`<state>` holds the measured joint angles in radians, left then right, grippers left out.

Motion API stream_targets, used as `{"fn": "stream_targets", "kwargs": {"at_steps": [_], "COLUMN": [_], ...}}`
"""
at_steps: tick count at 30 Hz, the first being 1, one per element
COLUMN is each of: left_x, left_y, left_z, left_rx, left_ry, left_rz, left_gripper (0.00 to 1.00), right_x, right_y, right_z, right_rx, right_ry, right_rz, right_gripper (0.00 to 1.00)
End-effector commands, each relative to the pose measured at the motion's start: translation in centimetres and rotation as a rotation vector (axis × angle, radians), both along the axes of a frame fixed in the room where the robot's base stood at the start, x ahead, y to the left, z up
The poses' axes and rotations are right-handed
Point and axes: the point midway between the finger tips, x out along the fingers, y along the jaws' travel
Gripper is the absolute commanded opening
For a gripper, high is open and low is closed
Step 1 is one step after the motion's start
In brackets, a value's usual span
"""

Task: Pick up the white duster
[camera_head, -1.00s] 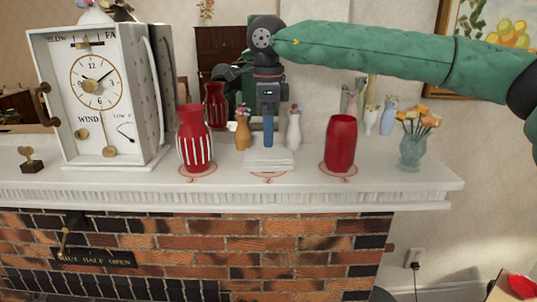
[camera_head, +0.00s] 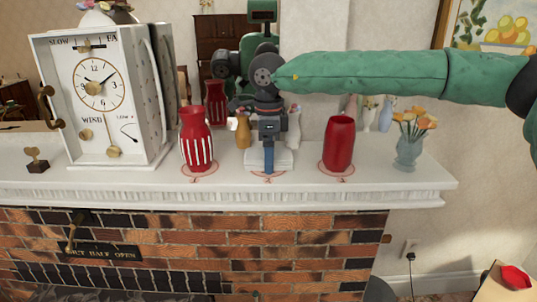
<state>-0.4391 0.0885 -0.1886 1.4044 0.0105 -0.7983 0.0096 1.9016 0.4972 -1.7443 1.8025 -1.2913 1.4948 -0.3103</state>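The white duster (camera_head: 284,161) is a folded white cloth lying flat on the mantel shelf, between two red vases. My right gripper (camera_head: 268,165) comes in from the right and points straight down at the duster. Its blue fingers are seen edge-on in front of the cloth and hide part of it. I cannot tell whether they are open or touching the cloth. My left gripper is not in view.
A red-and-white striped vase (camera_head: 195,140) stands left of the duster and a plain red vase (camera_head: 338,143) right of it. A white clock (camera_head: 95,95) fills the left end. A glass flower vase (camera_head: 409,150) stands at the right end. A mirror behind reflects things.

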Motion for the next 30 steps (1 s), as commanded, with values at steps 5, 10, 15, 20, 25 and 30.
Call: {"fn": "stream_targets", "kwargs": {"at_steps": [5,10,15,20,25,30], "left_x": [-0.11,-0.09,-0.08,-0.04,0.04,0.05], "left_y": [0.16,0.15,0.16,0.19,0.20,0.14], "left_z": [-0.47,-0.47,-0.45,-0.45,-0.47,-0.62], "left_rx": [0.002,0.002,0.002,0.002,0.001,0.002], "left_ry": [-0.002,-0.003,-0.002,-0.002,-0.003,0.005], "left_rz": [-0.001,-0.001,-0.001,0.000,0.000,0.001], "left_gripper": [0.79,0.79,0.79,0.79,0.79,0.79], "right_x": [-0.03,-0.03,-0.02,-0.02,-0.02,0.02], "right_y": [-0.01,0.00,0.00,0.01,0.01,0.04], "right_z": [-0.42,-0.42,-0.41,-0.39,-0.37,0.04], "right_rx": [0.000,0.000,0.000,0.000,0.000,0.001], "right_ry": [0.000,0.000,0.000,0.000,0.000,-0.001], "right_rz": [0.000,0.001,0.001,0.001,0.000,0.000], "right_gripper": [0.87,0.87,0.54,0.35,0.35,0.35]}}
